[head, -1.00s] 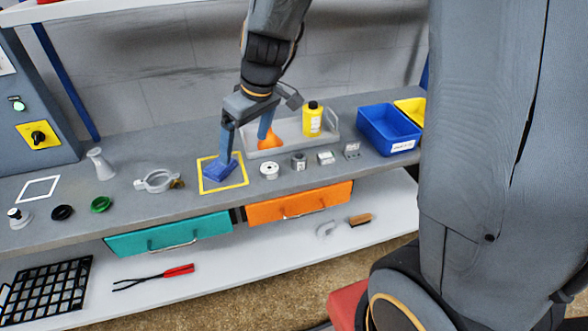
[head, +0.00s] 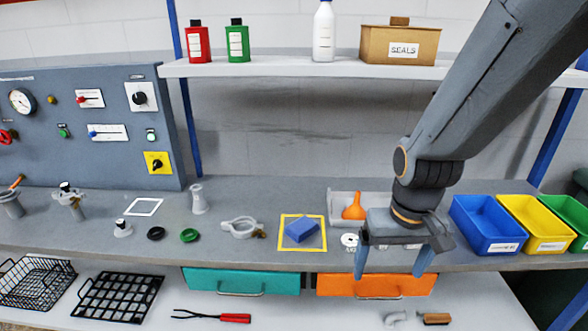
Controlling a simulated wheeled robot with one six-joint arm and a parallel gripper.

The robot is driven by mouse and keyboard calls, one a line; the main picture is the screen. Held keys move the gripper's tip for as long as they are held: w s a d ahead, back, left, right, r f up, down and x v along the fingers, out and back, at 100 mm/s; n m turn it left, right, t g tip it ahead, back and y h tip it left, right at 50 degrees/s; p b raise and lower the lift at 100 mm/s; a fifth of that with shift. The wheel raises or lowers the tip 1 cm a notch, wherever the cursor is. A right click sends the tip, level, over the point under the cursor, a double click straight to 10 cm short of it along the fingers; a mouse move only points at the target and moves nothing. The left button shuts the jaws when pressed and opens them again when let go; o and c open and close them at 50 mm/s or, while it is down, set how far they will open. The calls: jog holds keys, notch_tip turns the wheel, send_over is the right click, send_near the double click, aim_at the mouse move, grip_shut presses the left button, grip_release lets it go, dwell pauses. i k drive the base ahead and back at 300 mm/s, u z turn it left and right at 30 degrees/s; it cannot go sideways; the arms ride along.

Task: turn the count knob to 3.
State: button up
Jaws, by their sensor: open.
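The grey control panel (head: 95,125) stands at the left. A black knob on a white plate (head: 140,98) sits at its upper right. Another black knob on a yellow plate (head: 157,163) sits below it. The lettering is too small to read, so I cannot tell which is the count knob or its setting. My gripper (head: 392,258) is open and empty, pointing down over the front of the bench at the right, far from the panel. It partly hides the grey tray and small parts behind it.
A blue block (head: 302,230) lies in a yellow square on the bench. A clamp ring (head: 242,227), a green ring (head: 190,235) and a white flared fitting (head: 198,199) stand between gripper and panel. Blue (head: 488,224) and yellow (head: 535,222) bins are at the right. A shelf (head: 290,68) overhangs.

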aim_at(138, 97)
jog(key=u, duration=1.7)
jog(key=k, duration=0.55)
jog(key=u, duration=0.85)
jog(key=i, duration=0.6)
jog(key=z, duration=0.8)
jog(key=i, duration=0.55)
jog(key=z, duration=0.6)
